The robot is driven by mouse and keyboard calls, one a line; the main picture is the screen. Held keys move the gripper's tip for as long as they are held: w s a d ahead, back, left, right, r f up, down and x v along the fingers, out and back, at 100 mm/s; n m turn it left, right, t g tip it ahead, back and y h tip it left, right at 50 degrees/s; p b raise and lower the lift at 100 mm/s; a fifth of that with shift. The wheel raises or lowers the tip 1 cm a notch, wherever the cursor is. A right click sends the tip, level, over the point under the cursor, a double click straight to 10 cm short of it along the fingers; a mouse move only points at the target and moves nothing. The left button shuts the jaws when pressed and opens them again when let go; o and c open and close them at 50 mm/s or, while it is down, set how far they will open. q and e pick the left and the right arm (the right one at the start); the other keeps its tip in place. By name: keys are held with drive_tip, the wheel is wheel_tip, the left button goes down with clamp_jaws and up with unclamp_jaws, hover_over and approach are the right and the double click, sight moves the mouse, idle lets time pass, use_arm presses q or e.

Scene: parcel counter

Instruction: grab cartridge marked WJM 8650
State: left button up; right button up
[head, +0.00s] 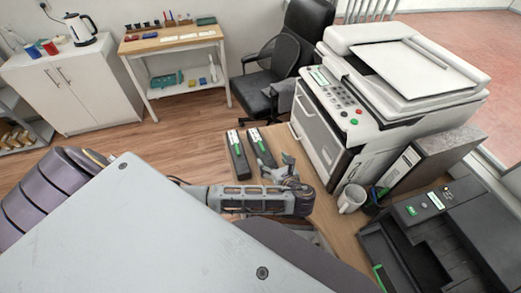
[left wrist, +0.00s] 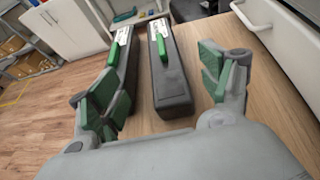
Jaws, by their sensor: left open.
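Two long dark grey cartridges with green grips and white labels lie side by side on the wooden counter. The left cartridge (head: 239,158) also shows in the left wrist view (left wrist: 122,70), partly hidden by a finger. The right cartridge (head: 262,149) shows in the left wrist view (left wrist: 172,80) between the two fingers. The label print is too small to read. My left gripper (head: 284,172) is open and empty, at the near end of the cartridges; its green-padded fingers show in the left wrist view (left wrist: 163,90). My right gripper is not in view.
A large white printer (head: 375,95) stands right of the cartridges. A white mug (head: 351,198), a grey binder (head: 420,160) and a black machine (head: 440,235) are at the right. An office chair (head: 285,60) stands behind the counter (head: 345,238).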

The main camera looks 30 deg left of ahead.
use_arm(q)
approach(262, 145)
drive_tip(key=shift+s+f+x, duration=0.15)
drive_tip(key=shift+x, duration=1.1)
drive_tip(key=shift+s+f+x, duration=0.15)
drive_tip(key=shift+f+x, duration=0.05)
drive_tip(key=shift+x, duration=1.05)
drive_tip(key=shift+a, duration=0.1)
drive_tip(key=shift+r+x, duration=0.15)
drive_tip(key=shift+x, duration=0.8)
drive_tip(key=shift+r+x, duration=0.1)
drive_tip(key=shift+x, duration=0.85)
drive_tip(key=shift+w+a+f, duration=0.2)
drive_tip(key=shift+w+a, duration=0.25)
drive_tip(key=shift+w, duration=0.05)
drive_tip(key=shift+c, duration=0.2)
drive_tip(key=c, duration=1.4)
